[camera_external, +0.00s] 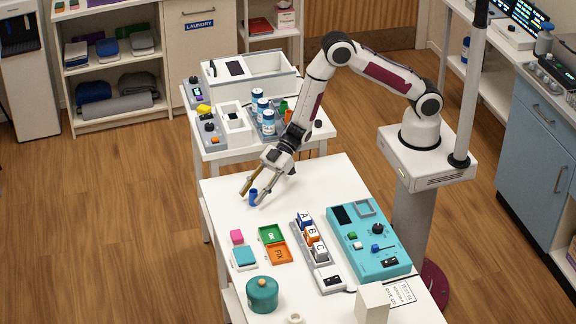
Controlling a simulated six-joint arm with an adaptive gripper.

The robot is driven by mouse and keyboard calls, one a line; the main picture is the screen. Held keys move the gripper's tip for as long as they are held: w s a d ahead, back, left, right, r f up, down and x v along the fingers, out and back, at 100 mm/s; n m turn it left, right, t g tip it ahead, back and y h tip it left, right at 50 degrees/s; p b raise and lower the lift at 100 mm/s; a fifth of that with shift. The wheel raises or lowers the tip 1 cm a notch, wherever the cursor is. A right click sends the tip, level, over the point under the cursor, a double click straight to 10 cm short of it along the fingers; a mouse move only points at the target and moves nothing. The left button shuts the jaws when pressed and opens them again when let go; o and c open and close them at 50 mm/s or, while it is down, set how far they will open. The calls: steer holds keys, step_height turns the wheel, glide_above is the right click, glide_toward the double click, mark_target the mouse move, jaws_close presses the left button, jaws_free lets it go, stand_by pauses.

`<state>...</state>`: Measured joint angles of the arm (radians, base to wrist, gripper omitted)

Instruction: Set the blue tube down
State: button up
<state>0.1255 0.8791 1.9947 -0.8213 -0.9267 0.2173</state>
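The blue tube (253,198) is a small, dark blue, upright piece near the left edge of the white table, at its far end. My gripper (251,198) reaches down to it from the upper right, with its two long fingers on either side of the tube. The fingers stand spread, wider apart than the tube looks. The right fingertip overlaps or lies very close to the tube, and a small gap seems to show at the left one. The tube's foot seems to be at the table top, but contact is too small to tell.
A second table (216,153) with bottles stands behind.

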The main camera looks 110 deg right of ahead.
steer(key=shift+r, duration=0.2)
steer(key=v, duration=1.2)
stand_by(0.8)
steer(key=s+d+r+m+h, duration=0.1)
steer(key=s+d+r+h, duration=0.2)
steer(key=r, duration=0.3)
steer(key=s+d+r+m+g+h, duration=0.1)
steer(key=s+d+r+m+h, duration=0.15)
steer(key=r, duration=0.25)
steer(key=s+d+r+h, duration=0.3)
steer(key=r, duration=0.3)
steer(key=s+a+r+m+g, duration=0.1)
steer(key=s+a+r+g, duration=0.1)
steer(key=s, duration=1)
steer(key=s+a+r+m+g+y, duration=0.1)
steer(key=s+a, duration=0.4)
steer(key=s, duration=0.8)
steer(key=shift+r+m+g, duration=0.45)
steer(key=shift+m+g, duration=0.1)
steer(key=shift+g, duration=0.05)
